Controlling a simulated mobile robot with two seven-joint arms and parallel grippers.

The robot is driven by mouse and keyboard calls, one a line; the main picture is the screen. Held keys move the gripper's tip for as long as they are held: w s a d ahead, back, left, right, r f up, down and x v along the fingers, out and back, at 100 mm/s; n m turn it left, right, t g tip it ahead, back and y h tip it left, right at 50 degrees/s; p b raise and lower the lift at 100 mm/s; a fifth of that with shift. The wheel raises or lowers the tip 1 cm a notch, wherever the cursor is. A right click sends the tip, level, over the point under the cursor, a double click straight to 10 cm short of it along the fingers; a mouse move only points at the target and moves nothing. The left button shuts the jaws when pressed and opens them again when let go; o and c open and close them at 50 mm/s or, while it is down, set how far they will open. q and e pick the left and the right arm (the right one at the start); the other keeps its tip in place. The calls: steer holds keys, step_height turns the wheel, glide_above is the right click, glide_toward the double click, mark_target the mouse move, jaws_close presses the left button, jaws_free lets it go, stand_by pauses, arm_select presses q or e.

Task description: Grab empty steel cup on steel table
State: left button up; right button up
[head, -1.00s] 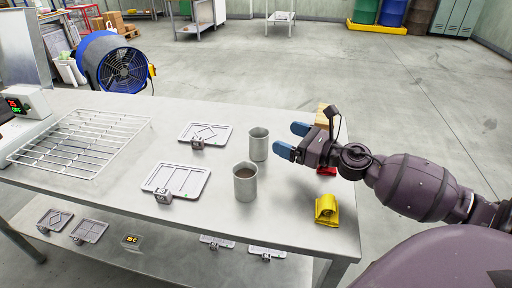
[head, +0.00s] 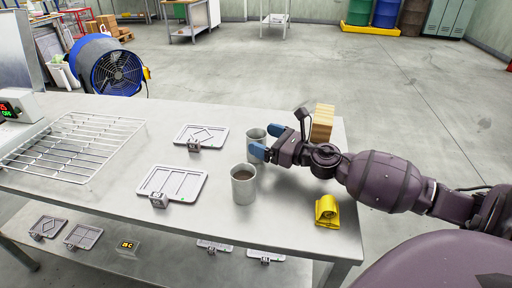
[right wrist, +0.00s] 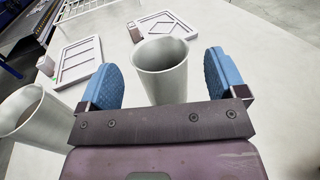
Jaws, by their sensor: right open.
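The empty steel cup (head: 255,138) stands upright on the steel table (head: 120,185), partly hidden by my right gripper in the head view. In the right wrist view this cup (right wrist: 162,72) stands between the two blue fingers, with its inside bare. My right gripper (head: 266,142) is open, its fingers on either side of the cup with gaps showing. My left gripper is not in view.
Two grey trays (head: 201,137) (head: 172,184) with small tags lie left of the cups. A wire rack (head: 75,147) is at the far left. A yellow object (head: 327,211) lies near the right front edge. A wooden block (head: 322,123) stands behind my right arm.

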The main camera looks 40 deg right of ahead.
steer(key=shift+w+a, duration=0.2)
steer(key=shift+w, duration=0.4)
steer(key=c, duration=1.1)
steer(key=shift+r, duration=0.1)
